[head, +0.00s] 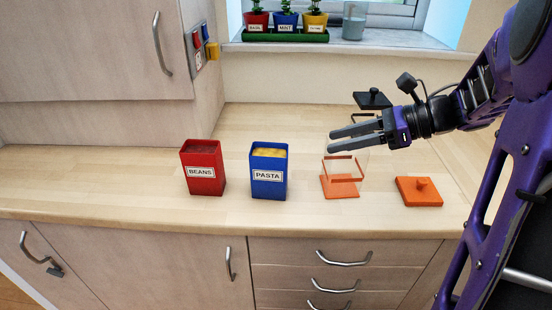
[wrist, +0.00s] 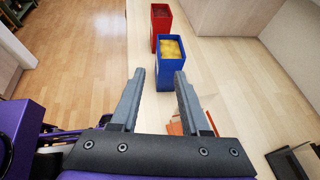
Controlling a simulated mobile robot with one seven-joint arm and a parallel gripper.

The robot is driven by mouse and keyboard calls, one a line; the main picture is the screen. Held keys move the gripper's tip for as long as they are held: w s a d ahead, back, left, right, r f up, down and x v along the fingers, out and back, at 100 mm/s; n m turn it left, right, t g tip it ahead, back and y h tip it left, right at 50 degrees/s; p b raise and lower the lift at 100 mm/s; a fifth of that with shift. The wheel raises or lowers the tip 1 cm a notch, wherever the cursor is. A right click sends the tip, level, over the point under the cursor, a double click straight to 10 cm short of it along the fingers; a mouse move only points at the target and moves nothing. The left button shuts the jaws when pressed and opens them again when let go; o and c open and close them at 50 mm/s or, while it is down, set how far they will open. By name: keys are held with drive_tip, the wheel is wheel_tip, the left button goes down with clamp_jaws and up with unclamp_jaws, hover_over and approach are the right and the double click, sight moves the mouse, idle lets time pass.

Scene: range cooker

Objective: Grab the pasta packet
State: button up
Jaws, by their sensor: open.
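The pasta packet (head: 269,172) is a blue, open-topped box with yellow contents and a white label reading PASTA. It stands upright on the wooden worktop, and also shows in the wrist view (wrist: 172,63) beyond my fingertips. My gripper (head: 330,140) is open and empty. It is to the right of the packet in the head view, above an orange-framed clear container (head: 341,187). In the wrist view my two fingers (wrist: 160,78) point towards the packet, whose near side lies between their tips in the picture; the gripper looks apart from it in the head view.
A red BEANS box (head: 203,168) stands just left of the packet. An orange lid (head: 419,191) lies to the right, and a black lid (head: 372,99) shows behind my gripper. Potted plants (head: 286,21) stand on the windowsill. The worktop in front of the boxes is clear.

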sight(268, 158)
drive_tip(key=x, duration=1.7)
drive_tip(key=shift+s+a+f, duration=0.1)
drive_tip(key=shift+s+a, duration=0.05)
drive_tip(key=shift+a, duration=0.05)
clamp_jaws()
idle(0.8)
